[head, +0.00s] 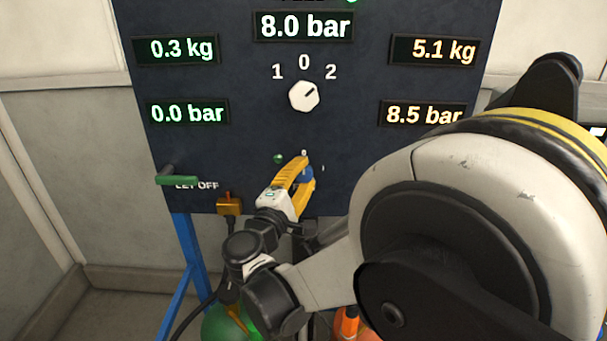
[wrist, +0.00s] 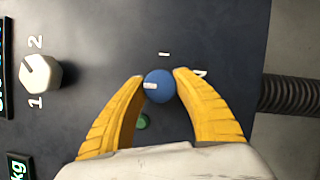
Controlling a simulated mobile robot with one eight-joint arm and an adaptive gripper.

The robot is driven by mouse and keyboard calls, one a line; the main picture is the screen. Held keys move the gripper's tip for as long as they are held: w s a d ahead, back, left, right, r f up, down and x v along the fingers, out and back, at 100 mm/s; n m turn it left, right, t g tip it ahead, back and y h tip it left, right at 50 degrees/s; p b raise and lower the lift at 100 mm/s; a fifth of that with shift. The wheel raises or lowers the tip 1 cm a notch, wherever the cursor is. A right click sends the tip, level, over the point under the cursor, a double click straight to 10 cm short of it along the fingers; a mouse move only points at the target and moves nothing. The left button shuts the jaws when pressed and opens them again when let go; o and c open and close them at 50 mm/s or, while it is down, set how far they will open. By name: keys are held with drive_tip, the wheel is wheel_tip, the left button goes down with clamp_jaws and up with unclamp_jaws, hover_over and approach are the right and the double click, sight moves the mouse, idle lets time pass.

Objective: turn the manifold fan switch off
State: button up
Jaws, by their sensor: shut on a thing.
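The fan switch is a blue round knob (head: 307,173) low on the dark panel, with "0" above it and "I" to its right in the head view. My gripper (head: 304,170) has its yellow fingers shut on this knob. In the wrist view, the blue knob (wrist: 159,88) sits between the two fingertips (wrist: 160,79). Its white pointer mark points left there, which is up on the panel, towards the "0" side. The "0" itself is hidden by a finger in the wrist view. A small dark-green lamp (head: 278,158) is beside the knob.
A white selector knob (head: 304,96) marked 1, 0, 2 is above. A green-handled lever (head: 177,179) is at the panel's left, near an orange-yellow fitting (head: 229,204). A ribbed hose (wrist: 290,94) shows at the wrist view's right. Lit displays show pressures and weights.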

idle(0.3)
drive_tip(key=o, duration=1.2)
drive_tip(key=shift+c, duration=0.2)
drive_tip(key=shift+s, duration=0.1)
drive_tip(key=v, duration=1.1)
drive_tip(key=shift+s+a, duration=0.2)
drive_tip(key=shift+s, duration=0.15)
